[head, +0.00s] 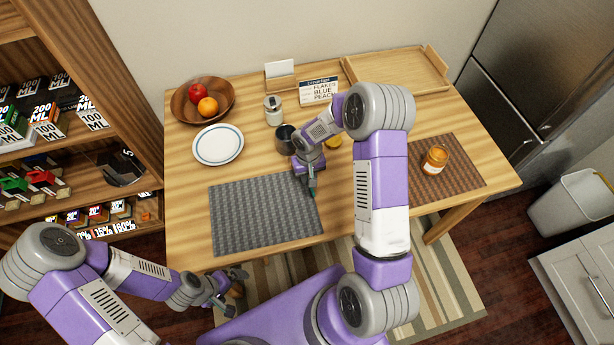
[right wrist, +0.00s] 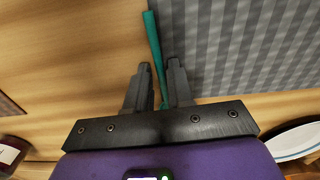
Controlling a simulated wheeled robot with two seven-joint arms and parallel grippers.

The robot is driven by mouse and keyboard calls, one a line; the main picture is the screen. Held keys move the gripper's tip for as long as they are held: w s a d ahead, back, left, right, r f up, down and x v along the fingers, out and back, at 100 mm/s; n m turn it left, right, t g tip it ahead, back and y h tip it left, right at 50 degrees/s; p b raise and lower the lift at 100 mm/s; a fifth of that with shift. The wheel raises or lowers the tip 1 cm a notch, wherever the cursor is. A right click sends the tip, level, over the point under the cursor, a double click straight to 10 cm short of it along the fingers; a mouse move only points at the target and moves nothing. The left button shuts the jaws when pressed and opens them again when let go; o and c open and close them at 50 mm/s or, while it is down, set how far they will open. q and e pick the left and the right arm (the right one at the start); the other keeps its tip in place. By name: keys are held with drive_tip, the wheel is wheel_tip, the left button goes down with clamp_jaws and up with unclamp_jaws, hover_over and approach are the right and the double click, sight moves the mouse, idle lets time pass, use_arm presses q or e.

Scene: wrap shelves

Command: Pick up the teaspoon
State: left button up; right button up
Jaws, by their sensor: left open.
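In the head view only a small teal bit (head: 312,183) shows beside my right gripper (head: 309,190), which is low over the mat's right edge. In the right wrist view my right gripper (right wrist: 160,82) has its two fingers apart, with the handle between them and a gap visible at each side. My left gripper (head: 232,290) is open and empty in front of the table.
The grey woven mat (head: 262,218) lies at the table's front left. A plate (head: 218,144), a fruit bowl (head: 183,112), a dark mug (head: 285,138) and a glass jar (head: 272,110) stand behind it. An orange jar (head: 435,158) stands on the brown mat (head: 461,172) at right.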

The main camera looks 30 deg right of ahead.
clamp_jaws()
